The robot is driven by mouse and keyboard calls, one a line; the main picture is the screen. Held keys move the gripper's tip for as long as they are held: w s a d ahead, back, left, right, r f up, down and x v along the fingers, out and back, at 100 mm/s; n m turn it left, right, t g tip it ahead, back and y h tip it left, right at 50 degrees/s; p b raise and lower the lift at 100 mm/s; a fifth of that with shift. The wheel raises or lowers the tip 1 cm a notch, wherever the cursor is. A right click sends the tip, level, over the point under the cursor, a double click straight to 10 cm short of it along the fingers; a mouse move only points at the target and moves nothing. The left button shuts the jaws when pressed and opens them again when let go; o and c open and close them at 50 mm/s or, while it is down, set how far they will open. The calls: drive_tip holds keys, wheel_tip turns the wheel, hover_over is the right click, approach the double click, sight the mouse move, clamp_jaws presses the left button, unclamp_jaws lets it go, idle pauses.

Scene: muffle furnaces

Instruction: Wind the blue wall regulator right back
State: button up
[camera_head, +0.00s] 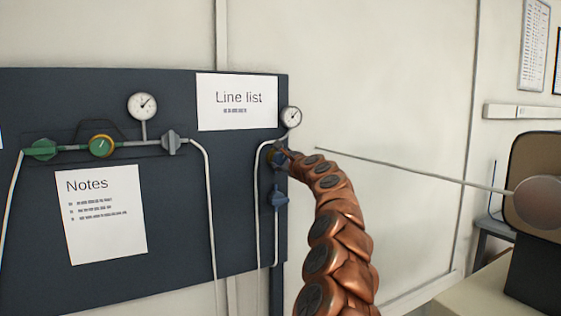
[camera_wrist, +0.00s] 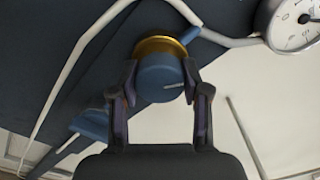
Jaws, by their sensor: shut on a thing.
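The blue wall regulator (camera_wrist: 160,80) is a blue round knob with a pale index line on a brass-coloured collar. My gripper (camera_wrist: 160,84) is shut on this knob in the wrist view, one finger on each side. In the head view the regulator (camera_head: 272,157) sits near the right edge of the dark wall panel (camera_head: 180,215), mostly hidden by my gripper and copper-coloured arm. A white dial gauge (camera_wrist: 296,24) is joined to it by a pipe and also shows in the head view (camera_head: 291,117).
A blue valve handle (camera_head: 278,198) sits just below the regulator. A green regulator (camera_head: 101,146) with another gauge (camera_head: 142,106) is at the left. Paper sheets hang on the panel. A thin rod (camera_head: 420,172) extends at the right. Bare wall lies right of the panel.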

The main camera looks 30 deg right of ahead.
drive_tip(key=shift+f+n, duration=0.1)
drive_tip(key=shift+n, duration=0.2)
drive_tip(key=n+b, duration=0.3)
drive_tip(key=n, duration=0.1)
drive_tip(key=shift+f+n, duration=0.15)
drive_tip(key=shift+n, duration=0.15)
drive_tip(key=n+b, duration=0.2)
drive_tip(key=n, duration=0.2)
drive_tip(key=n+b, duration=0.1)
drive_tip(key=n, duration=0.2)
drive_tip(key=shift+n+b, duration=0.5)
drive_tip(key=shift+n, duration=0.5)
drive_tip(key=n+b, duration=0.1)
drive_tip(key=n, duration=0.3)
drive_tip(key=shift+n, duration=0.3)
drive_tip(key=n, duration=0.5)
drive_tip(key=shift+r, duration=0.25)
drive_tip(key=shift+n, duration=0.4)
